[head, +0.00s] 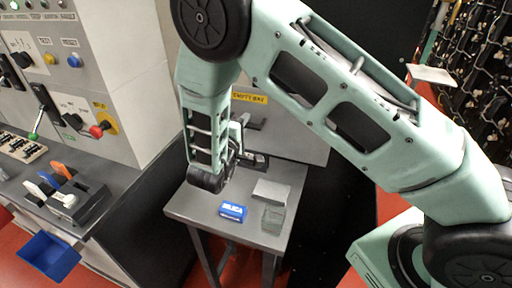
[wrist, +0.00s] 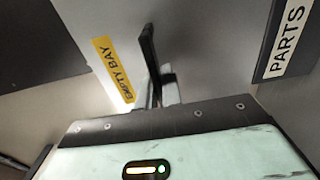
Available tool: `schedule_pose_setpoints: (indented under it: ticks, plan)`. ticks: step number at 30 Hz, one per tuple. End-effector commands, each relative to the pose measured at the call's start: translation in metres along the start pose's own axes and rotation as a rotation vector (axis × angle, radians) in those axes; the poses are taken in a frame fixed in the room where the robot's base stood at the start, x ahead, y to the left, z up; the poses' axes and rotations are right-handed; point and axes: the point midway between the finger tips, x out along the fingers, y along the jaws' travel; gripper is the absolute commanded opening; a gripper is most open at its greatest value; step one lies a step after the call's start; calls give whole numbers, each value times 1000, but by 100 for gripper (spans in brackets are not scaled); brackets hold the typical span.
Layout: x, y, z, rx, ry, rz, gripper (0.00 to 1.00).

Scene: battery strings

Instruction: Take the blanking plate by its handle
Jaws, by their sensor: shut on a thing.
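The blanking plate is a pale grey panel (head: 300,140) behind the table, with a yellow "EMPTY BAY" label (head: 249,97). In the wrist view the plate (wrist: 205,45) fills the upper middle, with the label (wrist: 113,70) left of my fingers. My gripper (wrist: 160,88) is at the plate face, its dark fingers closed around the handle, which they mostly hide. In the head view my gripper (head: 240,128) reaches the plate just below the label, and my wrist partly covers it.
A small table (head: 185,207) below holds a blue box (head: 233,212), a light block (head: 271,191) and a greyish item (head: 273,219). A black PARTS item (wrist: 287,38) is close to the gripper. A control cabinet (head: 115,65) stands left, and a battery rack (head: 475,60) right.

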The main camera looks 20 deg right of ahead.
Motion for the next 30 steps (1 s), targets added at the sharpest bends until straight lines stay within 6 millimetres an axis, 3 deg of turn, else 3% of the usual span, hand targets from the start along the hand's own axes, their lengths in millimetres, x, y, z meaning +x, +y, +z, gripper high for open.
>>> schedule_pose_setpoints:
  ticks: [30]
  plan:
    - [-40, 2, 0, 1, 0, 4, 0]
